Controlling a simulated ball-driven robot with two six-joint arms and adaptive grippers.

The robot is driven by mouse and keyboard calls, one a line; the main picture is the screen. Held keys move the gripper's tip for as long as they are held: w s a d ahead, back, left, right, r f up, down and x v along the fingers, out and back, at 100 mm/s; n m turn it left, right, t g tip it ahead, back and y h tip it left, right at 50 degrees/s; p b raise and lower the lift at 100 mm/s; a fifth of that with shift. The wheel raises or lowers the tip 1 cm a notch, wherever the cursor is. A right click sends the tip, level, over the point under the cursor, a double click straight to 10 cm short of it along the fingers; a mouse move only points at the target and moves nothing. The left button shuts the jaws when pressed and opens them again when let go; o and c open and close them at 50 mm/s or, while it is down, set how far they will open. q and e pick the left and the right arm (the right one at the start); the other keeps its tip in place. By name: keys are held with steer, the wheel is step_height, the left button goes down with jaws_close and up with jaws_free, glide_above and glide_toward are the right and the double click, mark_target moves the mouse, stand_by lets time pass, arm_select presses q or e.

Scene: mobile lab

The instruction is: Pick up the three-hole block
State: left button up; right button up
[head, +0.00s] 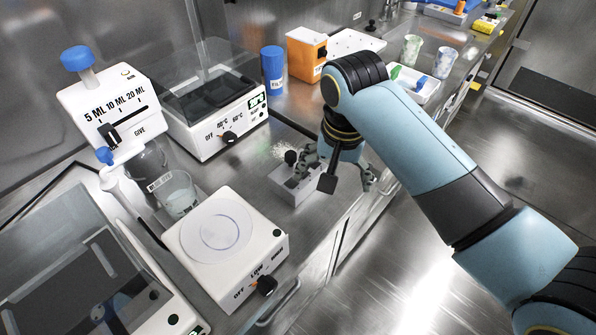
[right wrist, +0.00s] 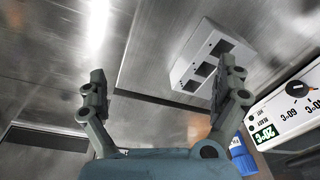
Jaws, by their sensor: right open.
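The three-hole block (right wrist: 183,72) is a pale grey block with three square dark openings in a row, in the right wrist view. In the head view it (head: 289,190) sits on the metal counter near its front edge, partly hidden by my gripper. My right gripper (head: 335,176) is open, above and slightly right of the block. In the right wrist view the gripper (right wrist: 165,77) has its fingers wide apart with nothing between the tips; the right finger covers part of the block. Contact is not visible. My left gripper is not in view.
A heater box (head: 178,137) with dials stands behind left of the block, a white hotplate (head: 185,239) in front left, and a beaker (head: 178,207) beside it. A blue bottle (head: 272,72) and orange box (head: 302,62) stand behind. The counter's front edge is close by on the right.

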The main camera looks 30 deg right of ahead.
mark_target(299, 155)
steer(key=w+a+r+m+g, duration=0.1)
steer(key=w+a+r+m, duration=0.3)
steer(key=w, duration=0.4)
steer(key=shift+m, duration=0.6)
steer(key=f, duration=0.2)
steer(key=d+f, duration=0.1)
steer(key=f, duration=0.1)
steer(key=shift+f, duration=0.15)
steer(key=f, duration=0.5)
steer(key=shift+w+d+f, duration=0.2)
steer(key=shift+d+f, duration=0.1)
steer(key=shift+f, duration=0.05)
steer(key=shift+c, duration=0.4)
steer(key=shift+w+r, duration=0.1)
steer(key=c, duration=1.6)
